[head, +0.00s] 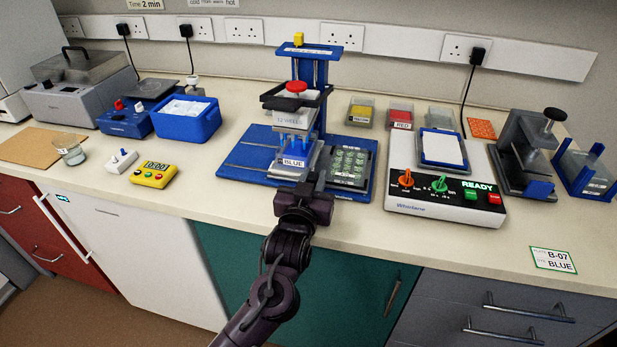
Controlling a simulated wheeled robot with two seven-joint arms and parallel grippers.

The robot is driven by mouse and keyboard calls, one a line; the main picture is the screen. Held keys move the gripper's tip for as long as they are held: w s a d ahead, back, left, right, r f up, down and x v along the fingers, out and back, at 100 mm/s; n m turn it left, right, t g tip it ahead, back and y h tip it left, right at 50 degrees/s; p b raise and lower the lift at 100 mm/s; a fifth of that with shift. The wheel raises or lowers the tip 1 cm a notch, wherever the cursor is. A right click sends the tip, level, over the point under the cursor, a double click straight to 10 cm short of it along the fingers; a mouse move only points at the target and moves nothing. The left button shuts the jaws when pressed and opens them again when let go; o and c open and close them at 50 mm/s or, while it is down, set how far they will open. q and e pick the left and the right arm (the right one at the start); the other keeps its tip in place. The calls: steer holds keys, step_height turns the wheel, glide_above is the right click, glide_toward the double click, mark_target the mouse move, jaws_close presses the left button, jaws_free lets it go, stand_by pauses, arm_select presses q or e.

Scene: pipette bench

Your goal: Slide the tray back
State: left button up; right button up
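A blue pipetting stand (322,72) with a red knob on its black-framed head stands on a blue base (243,160). Below the head, a tray with a "BLUE" label (293,162) on its front sits on the base. My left gripper (308,184) is at the front right of this tray, close to its front edge. The gripper hides part of that edge, and I cannot tell if it touches the tray or how far its fingers are apart. My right gripper is not in view.
A dark green-patterned plate (348,166) sits right of the tray. A white "READY" device (444,207) stands further right. A yellow timer (153,175) and a blue tub (186,122) are to the left. The bench front between timer and stand is clear.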

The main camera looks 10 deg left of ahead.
arm_select(q)
steer(key=o, duration=0.4)
steer(key=shift+d, duration=0.3)
steer(key=shift+a, duration=0.1)
steer(key=shift+s+f, duration=0.1)
steer(key=shift+s, duration=0.2)
steer(key=s+b, duration=0.1)
steer(key=s, duration=0.6)
steer(key=shift+s, duration=0.15)
